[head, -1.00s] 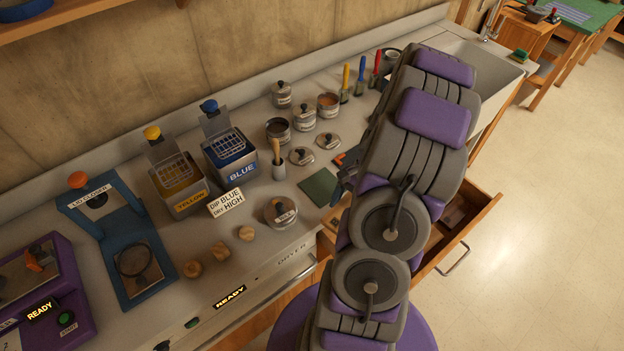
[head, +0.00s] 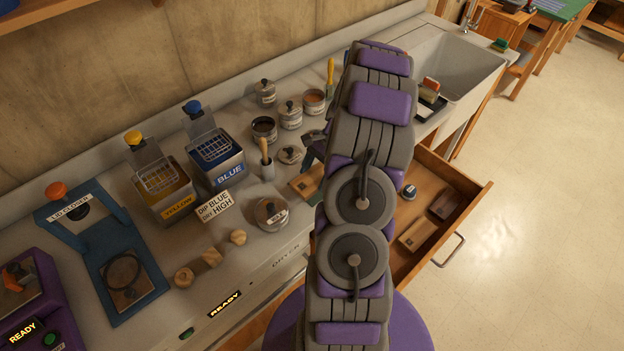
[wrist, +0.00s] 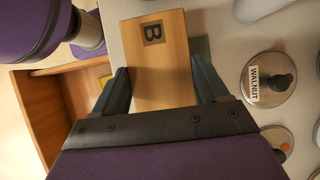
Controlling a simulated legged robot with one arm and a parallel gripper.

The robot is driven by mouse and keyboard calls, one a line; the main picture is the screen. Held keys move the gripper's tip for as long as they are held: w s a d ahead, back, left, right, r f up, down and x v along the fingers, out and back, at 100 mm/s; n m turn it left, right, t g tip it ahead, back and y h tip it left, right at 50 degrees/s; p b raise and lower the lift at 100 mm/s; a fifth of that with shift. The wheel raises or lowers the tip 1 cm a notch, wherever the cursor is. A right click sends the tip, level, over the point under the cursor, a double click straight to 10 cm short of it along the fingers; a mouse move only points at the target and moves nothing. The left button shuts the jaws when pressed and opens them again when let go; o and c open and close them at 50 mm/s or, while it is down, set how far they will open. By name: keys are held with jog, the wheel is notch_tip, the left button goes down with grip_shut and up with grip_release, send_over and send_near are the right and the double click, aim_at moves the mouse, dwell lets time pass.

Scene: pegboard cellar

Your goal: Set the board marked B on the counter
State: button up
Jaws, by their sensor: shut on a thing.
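The board marked B (wrist: 175,83) is a plain wooden plate with a dark B label, in the middle of the wrist view. My gripper (wrist: 160,72) is shut on it, with one finger at each side edge. In the head view a part of the board (head: 304,184) shows beside my arm, at the counter's front part. My gripper (head: 314,148) is mostly hidden there by my arm. The counter (head: 240,262) is pale grey. I cannot tell whether the board touches it or is just above it.
An open drawer (head: 463,180) with wooden blocks juts out at the right. The walnut tin lid (wrist: 268,79) is close by. A green patch (wrist: 202,46) shows beside the board.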

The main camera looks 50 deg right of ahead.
aim_at(316, 170)
jog(key=shift+w+d+f, duration=0.2)
jog(key=shift+w+d, duration=0.15)
jog(key=shift+d, duration=0.25)
jog(key=shift+w+d+f, duration=0.15)
jog(key=shift+w+d, duration=0.2)
jog(key=shift+d, duration=0.25)
jog(key=b+x, duration=0.1)
jog(key=x, duration=0.2)
jog(key=shift+d+f, duration=0.1)
jog(key=shift+f, duration=0.1)
jog(key=shift+a, duration=0.25)
jog(key=shift+d, duration=0.15)
jog(key=o, duration=0.7)
jog(key=shift+d+f, duration=0.2)
jog(key=shift+d, duration=0.05)
jog(key=shift+o, duration=0.7)
jog(key=shift+d, duration=0.2)
jog(key=shift+o, duration=1.2)
jog(key=shift+s, duration=0.1)
jog(key=shift+a, duration=0.35)
